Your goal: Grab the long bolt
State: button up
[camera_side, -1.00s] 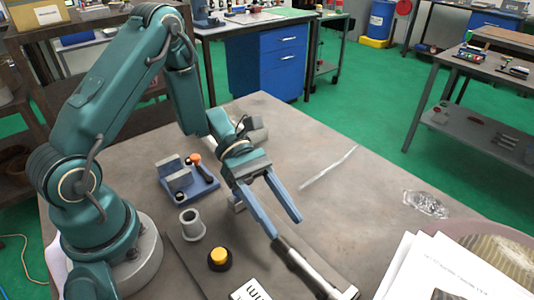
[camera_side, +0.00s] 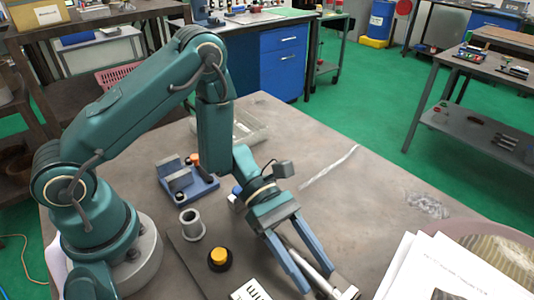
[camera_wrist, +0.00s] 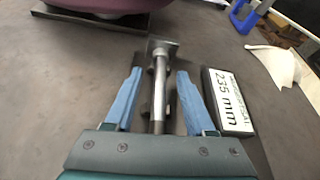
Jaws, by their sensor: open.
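The long bolt (camera_wrist: 159,95) is a grey metal rod with a wider flat head at its far end in the wrist view. It also shows in the side view (camera_side: 345,293), partly hidden by my fingers. My gripper (camera_side: 317,281) has two blue fingers, spread open, one on each side of the bolt. In the wrist view my gripper (camera_wrist: 160,74) has the shaft between its fingers, with a visible gap on both sides. The bolt head lies beyond the fingertips. Dark pieces sit beside or under the shaft; their contact is unclear.
A "235 mm" sign (camera_wrist: 230,100) lies close right of the right finger. A purple round object (camera_wrist: 95,5) is at the far left. The side view shows a blue fixture (camera_side: 187,182), a grey sleeve (camera_side: 192,224), a yellow button (camera_side: 219,257) and white papers (camera_side: 440,268).

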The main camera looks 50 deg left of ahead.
grip_shut()
dwell(1.4)
